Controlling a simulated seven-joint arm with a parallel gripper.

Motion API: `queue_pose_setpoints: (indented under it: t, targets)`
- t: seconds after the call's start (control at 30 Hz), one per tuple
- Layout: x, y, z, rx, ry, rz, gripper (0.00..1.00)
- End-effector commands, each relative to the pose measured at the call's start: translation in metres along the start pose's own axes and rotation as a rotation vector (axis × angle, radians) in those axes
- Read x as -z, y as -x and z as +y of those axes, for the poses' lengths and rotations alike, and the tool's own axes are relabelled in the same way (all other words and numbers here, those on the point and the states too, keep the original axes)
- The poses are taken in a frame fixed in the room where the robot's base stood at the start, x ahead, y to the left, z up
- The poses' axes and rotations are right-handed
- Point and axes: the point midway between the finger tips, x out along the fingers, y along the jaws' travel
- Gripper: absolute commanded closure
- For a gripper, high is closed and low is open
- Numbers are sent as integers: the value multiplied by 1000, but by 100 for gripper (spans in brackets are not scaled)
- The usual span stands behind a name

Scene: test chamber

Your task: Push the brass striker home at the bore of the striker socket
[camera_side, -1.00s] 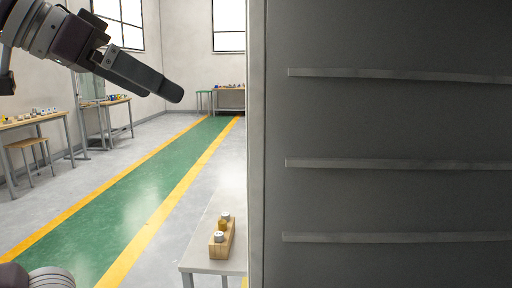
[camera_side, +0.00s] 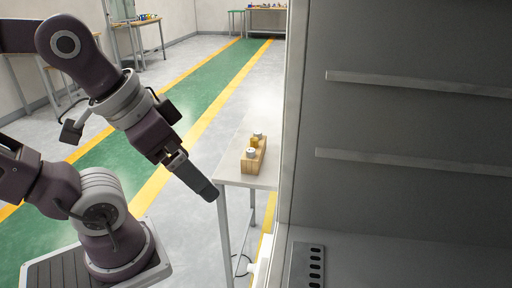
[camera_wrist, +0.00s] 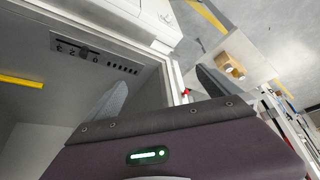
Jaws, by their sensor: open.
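My gripper (camera_side: 208,190) hangs in front of the table in the side view, pointing down and right, with nothing visible in it. The wrist view shows its two grey fingers spread wide apart (camera_wrist: 161,78). A brass-coloured piece (camera_side: 256,141) stands in a wooden block (camera_side: 253,164) between pale grey caps; I cannot tell whether it is the striker. The block also shows beyond the right finger in the wrist view (camera_wrist: 228,72).
The grey chamber wall with ledges (camera_side: 420,84) fills the right of the side view, its front edge close beside the white table (camera_side: 232,170). A yellow bar (camera_wrist: 20,82) shows inside the chamber in the wrist view. The green floor lane (camera_side: 190,90) is open.

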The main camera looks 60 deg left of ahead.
Motion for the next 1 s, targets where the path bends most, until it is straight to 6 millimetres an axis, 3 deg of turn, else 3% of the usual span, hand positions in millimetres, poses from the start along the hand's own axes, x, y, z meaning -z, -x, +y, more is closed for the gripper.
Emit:
queue_pose_setpoints:
  t: [0.37,0.6,0.63,0.9,0.97,1.0]
  targets:
    - [0,0,0,0,0,1,0]
    - [0,0,0,0,0,1,45]
    - [0,0,0,0,0,1,48]
    - [1,0,0,0,2,0,48]
    - [12,-1,-3,6,23,-5,48]
    - [26,-4,-7,13,52,-12,48]
